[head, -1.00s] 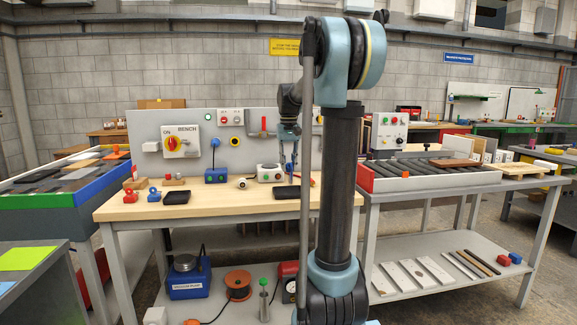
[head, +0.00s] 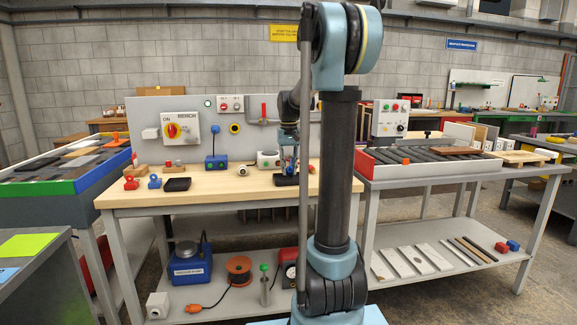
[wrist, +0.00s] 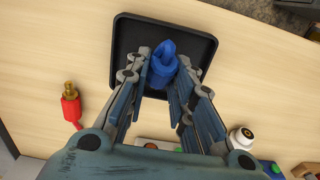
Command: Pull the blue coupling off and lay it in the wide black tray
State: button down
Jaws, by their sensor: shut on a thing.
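My gripper (wrist: 166,98) is shut on the blue coupling (wrist: 162,72), which sits between its fingertips in the wrist view. The coupling is over a black, shallow, square-looking tray (wrist: 124,45); I cannot tell whether it touches the tray floor. In the head view my gripper (head: 288,168) is at the right part of the bench, over a black tray (head: 279,181) partly hidden by the gripper and my arm. A second, smaller-looking black tray (head: 177,184) lies empty to the left.
A red fitting with a brass end (wrist: 69,103) and a white round fitting (wrist: 241,139) lie either side of the gripper. A white box (head: 268,159) stands behind it. Red (head: 131,183) and blue (head: 154,182) pieces stand at the bench's left. Bare wood lies between the trays.

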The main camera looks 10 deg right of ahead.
jog(key=shift+f, duration=0.15)
jog(key=c, duration=1.3)
grip_release()
notch_tip(320, 180, up, 12)
